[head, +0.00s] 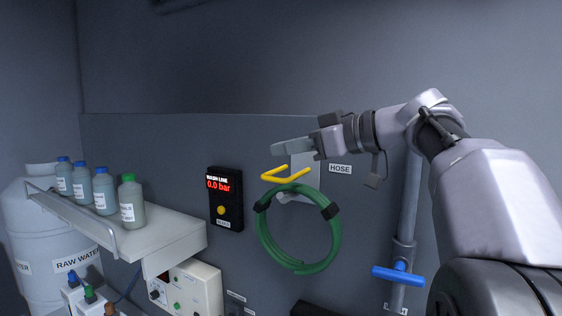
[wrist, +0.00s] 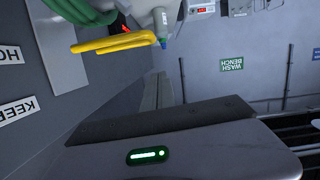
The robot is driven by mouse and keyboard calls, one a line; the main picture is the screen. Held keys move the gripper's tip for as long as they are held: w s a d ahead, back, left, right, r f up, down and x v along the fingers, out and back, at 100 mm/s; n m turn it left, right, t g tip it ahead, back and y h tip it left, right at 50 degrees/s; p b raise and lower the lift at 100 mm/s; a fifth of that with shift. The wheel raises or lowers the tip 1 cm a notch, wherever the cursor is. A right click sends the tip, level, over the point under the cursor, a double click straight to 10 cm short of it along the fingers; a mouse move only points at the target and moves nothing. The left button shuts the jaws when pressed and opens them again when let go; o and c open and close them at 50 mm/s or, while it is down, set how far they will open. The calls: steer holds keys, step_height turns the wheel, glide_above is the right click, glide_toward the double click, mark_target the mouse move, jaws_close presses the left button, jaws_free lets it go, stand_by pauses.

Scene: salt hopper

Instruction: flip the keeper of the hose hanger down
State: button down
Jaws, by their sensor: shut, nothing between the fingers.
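The hose hanger's pale plate (head: 304,160) is on the grey wall panel, partly hidden behind my gripper. A yellow bent bar (head: 287,178), seemingly the keeper, juts out from the plate just above the hose. In the wrist view the yellow bar (wrist: 118,42) is at upper left, beyond my fingers. A green coiled hose (head: 336,240) hangs at the plate. My gripper (head: 276,150) is shut and empty, its fingers pointing left, a little above the yellow bar in the head view. I see no clear contact; depth between them is hard to tell.
A black wash line display (head: 226,200) is on the wall left of the hose. A shelf (head: 160,235) with several bottles stands farther left. A grey pipe with a blue valve handle (head: 398,274) is at right.

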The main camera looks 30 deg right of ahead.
mark_target(283, 180)
steer(key=shift+w+a+f, duration=0.1)
steer(key=shift+w+f, duration=0.15)
steer(key=shift+f, duration=0.8)
steer(key=shift+w+a+f, duration=0.1)
steer(key=shift+w+f, duration=0.1)
steer(key=shift+f, duration=0.85)
step_height(283, 180, down, 3)
steer(key=n+b, duration=0.1)
steer(key=b, duration=0.6)
steer(key=shift+s+b, duration=0.1)
steer(key=shift+b, duration=0.2)
steer(key=f+n+b, duration=0.1)
steer(key=b, duration=0.3)
steer(key=shift+n+t+h, duration=0.4)
steer(key=shift+r, duration=0.3)
